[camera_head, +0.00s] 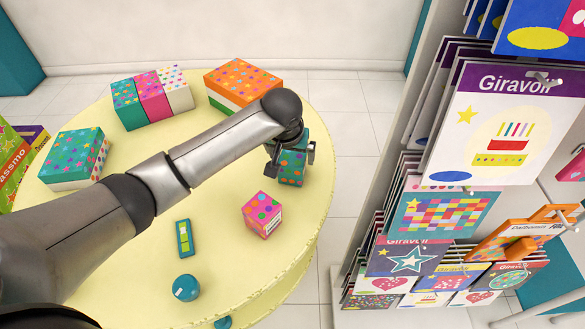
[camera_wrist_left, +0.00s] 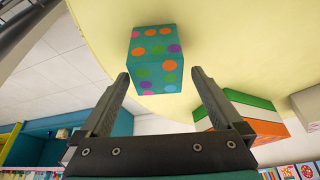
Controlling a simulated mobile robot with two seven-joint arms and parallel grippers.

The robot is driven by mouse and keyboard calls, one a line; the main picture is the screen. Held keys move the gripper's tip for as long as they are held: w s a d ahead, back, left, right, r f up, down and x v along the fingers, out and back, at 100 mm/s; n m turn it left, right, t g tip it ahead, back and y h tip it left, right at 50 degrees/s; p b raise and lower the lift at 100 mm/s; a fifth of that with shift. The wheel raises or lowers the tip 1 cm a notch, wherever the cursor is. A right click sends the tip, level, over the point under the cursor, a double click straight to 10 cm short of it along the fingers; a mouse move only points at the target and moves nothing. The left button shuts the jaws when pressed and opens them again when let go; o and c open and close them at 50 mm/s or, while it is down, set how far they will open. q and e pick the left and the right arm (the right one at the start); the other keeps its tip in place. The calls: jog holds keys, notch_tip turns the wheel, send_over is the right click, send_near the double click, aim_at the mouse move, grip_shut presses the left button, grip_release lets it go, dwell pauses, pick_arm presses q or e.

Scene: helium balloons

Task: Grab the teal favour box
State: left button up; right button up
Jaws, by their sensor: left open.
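A teal favour box (camera_head: 292,168) with coloured dots stands on the yellow round table (camera_head: 330,190) near its right edge. My left gripper (camera_head: 291,158) is over it, and its arm crosses the table from the left. In the left wrist view the teal box (camera_wrist_left: 154,50) lies ahead, its near end reaching between the tips of the open left gripper (camera_wrist_left: 160,74). There is a gap on each side, and the fingers do not look closed on it. The gripper partly hides the box in the head view. My right gripper is not in view.
A pink dotted box (camera_head: 262,215) stands nearby. An orange-topped box (camera_head: 240,82) and a teal, pink and white row (camera_head: 152,97) stand at the back. A small level-like item (camera_head: 184,238) and blue ball (camera_head: 186,288) lie in front. A card rack (camera_head: 450,150) stands right.

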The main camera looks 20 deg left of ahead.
aim_at(293, 157)
pick_arm(q)
jog(key=b+x, duration=0.1)
jog(key=x, duration=0.3)
jog(key=shift+d, duration=0.1)
jog(key=c, duration=1.4)
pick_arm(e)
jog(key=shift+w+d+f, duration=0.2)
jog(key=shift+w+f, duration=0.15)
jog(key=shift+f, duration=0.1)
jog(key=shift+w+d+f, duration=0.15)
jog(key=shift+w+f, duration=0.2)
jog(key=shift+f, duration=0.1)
